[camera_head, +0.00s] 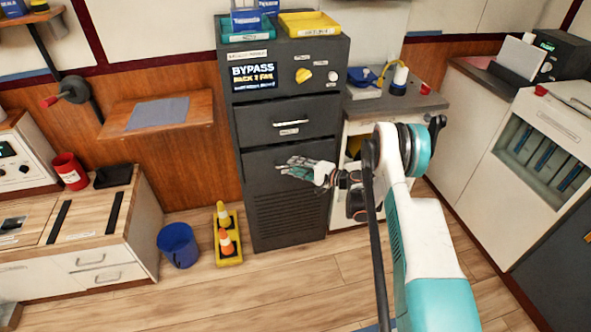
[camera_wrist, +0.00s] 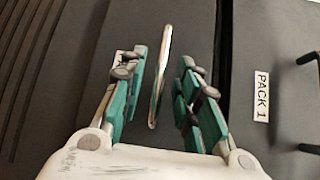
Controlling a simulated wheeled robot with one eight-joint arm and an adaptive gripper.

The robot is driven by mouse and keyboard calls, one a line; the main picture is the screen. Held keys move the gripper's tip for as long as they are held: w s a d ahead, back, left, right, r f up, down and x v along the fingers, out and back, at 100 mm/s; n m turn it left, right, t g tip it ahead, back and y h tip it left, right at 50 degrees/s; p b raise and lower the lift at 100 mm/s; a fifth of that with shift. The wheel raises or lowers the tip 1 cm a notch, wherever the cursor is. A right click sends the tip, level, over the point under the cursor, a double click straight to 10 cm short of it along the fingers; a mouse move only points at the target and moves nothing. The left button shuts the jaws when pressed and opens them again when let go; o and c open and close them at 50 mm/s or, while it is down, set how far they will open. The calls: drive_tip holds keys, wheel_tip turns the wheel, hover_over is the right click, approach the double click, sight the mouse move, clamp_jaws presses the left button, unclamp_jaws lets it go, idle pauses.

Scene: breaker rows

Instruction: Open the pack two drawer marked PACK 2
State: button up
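The dark cabinet (camera_head: 240,150) has two drawer fronts below its control panel. The upper drawer (camera_head: 262,127) carries a white label reading PACK 1 in the wrist view (camera_wrist: 262,97). The lower drawer front (camera_head: 257,190), with vent slots, shows no readable PACK 2 label; my gripper covers part of it. My gripper (camera_head: 285,168) is at the upper part of this lower front. In the wrist view, its fingers (camera_wrist: 160,88) are open on either side of a metal bar handle (camera_wrist: 161,70), with gaps on both sides.
The cabinet panel's screen (camera_head: 253,75) reads BYPASS PACK 2 FAIL. A yellow tray with small cones (camera_head: 229,240) and a blue bucket (camera_head: 178,244) stand on the floor at left of the cabinet. A counter (camera_head: 395,105) adjoins at right. The floor in front is clear.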

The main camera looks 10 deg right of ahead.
drive_tip(key=shift+w+a, duration=0.25)
drive_tip(key=shift+a, duration=0.05)
drive_tip(key=shift+c, duration=0.2)
clamp_jaws()
drive_tip(key=shift+s, duration=0.1)
